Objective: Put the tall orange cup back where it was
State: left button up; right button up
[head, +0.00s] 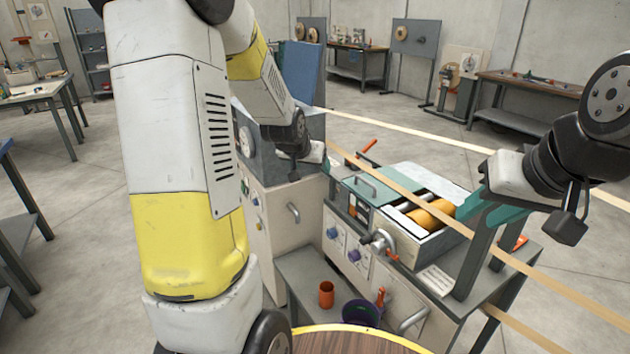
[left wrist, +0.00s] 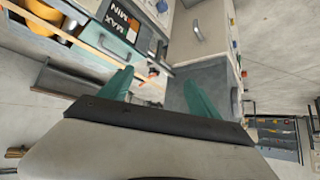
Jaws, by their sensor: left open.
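An orange cup (head: 326,294) stands upright on a low grey shelf (head: 300,270) in front of the machine. My left gripper (head: 328,167) is by the machine's left side, above and well apart from the cup. In the left wrist view its two teal fingers (left wrist: 160,80) are spread with nothing between them. The cup is not visible in that view. My right gripper (head: 482,207) is at the right end of the machine, its teal fingers pointing down-left. Whether they are apart is unclear.
A dark purple container (head: 362,314) and an orange-red object (head: 380,297) are right of the cup. The winding machine (head: 395,215) has orange rollers and a crank handle. Pale strips cross above the machine.

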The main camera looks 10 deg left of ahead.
pick_arm(q)
jog(key=s+d+r+g, duration=0.1)
jog(key=s+r, duration=0.3)
jog(key=s, duration=0.6)
jog(key=s+d+r+h, duration=0.1)
jog(key=s+d+r, duration=0.2)
jog(key=s, duration=0.7)
jog(key=s+d+r+g, duration=0.1)
jog(key=s+r, duration=0.3)
jog(key=s, duration=0.6)
jog(key=shift+d+r+g+h, duration=0.3)
jog(key=shift+d+r+h, duration=0.1)
jog(key=shift+d, duration=0.2)
